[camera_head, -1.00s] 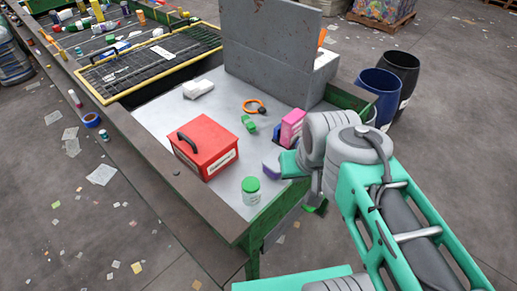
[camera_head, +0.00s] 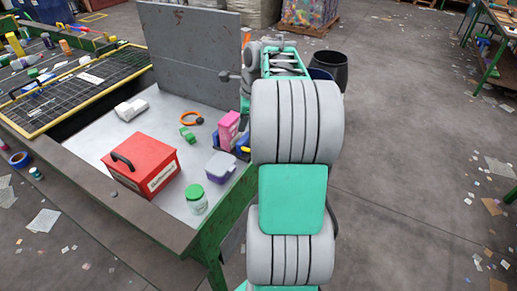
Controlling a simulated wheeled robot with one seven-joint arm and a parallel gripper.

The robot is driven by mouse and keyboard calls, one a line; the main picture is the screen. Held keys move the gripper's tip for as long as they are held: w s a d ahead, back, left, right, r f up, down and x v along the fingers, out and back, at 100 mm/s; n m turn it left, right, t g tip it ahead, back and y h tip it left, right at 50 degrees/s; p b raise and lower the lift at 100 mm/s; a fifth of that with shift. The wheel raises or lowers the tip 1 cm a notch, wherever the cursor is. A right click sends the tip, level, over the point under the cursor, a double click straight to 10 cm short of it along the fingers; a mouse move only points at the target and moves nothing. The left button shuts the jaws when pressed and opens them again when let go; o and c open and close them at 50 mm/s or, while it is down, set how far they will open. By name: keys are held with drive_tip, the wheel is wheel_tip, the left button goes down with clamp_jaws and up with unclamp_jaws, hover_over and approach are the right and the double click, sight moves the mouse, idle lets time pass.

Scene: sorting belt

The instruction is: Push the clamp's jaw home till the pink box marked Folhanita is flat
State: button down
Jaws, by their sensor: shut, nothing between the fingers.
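The pink box (camera_head: 229,126) stands near the right edge of the grey table top, and its marking is too small to read. A blue and dark piece with a yellow part (camera_head: 243,149), probably the clamp, sits low against the box. Its jaw cannot be made out, and I cannot tell whether the box is flat. My gripper (camera_head: 245,105) shows only as a small teal and dark part just behind and right of the pink box. It is shut and empty. Its fingertips are hidden, and I cannot tell whether it touches the box. My arm covers the table's right side.
A purple tub with a pale lid (camera_head: 220,166) and a green-lidded jar (camera_head: 194,199) stand in front of the box. A red case (camera_head: 142,165), green piece (camera_head: 188,134), orange ring (camera_head: 192,118) and white item (camera_head: 131,109) lie leftward. A grey panel (camera_head: 195,55) rises behind.

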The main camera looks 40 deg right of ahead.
drive_tip(key=d+f+m, duration=0.1)
drive_tip(key=d+m, duration=0.1)
drive_tip(key=d, duration=0.1)
drive_tip(key=s+d+f+m, duration=0.1)
drive_tip(key=d+f+m, duration=0.1)
drive_tip(key=d, duration=0.1)
drive_tip(key=d+f+m, duration=0.1)
drive_tip(key=d+m, duration=0.1)
drive_tip(key=d, duration=0.1)
drive_tip(key=shift+s+d+f+b, duration=0.3)
drive_tip(key=shift+s+d+f, duration=0.05)
drive_tip(key=shift+f, duration=0.05)
drive_tip(key=x, duration=0.9)
drive_tip(key=shift+w+a+f, duration=0.2)
drive_tip(key=shift+a+f, duration=0.1)
drive_tip(key=shift+f, duration=0.05)
